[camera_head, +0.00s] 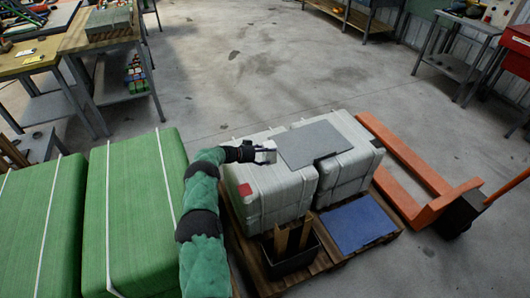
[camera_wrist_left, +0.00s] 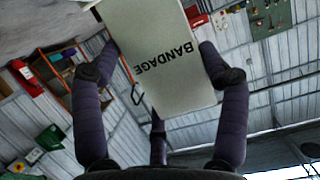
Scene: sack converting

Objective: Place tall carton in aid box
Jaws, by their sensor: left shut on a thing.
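A pale carton marked BANDAGE (camera_wrist_left: 165,45) is held between the dark fingers of my left gripper (camera_wrist_left: 157,62). In the head view the small white carton (camera_head: 268,153) shows at the tip of my left gripper (camera_head: 254,152), over the far left part of a pale strapped block (camera_head: 275,190). I cannot tell whether it touches the block. The carton's far end is cut off in the wrist view. I cannot tell which thing is the aid box. My right gripper is out of view.
A grey flat panel (camera_head: 310,144) lies across the pale blocks. In front are a black bin (camera_head: 290,262) with wooden pieces and a blue panel (camera_head: 357,222). Green bales (camera_head: 135,210) stand left; an orange pallet jack (camera_head: 420,185) stands right. The floor behind is clear.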

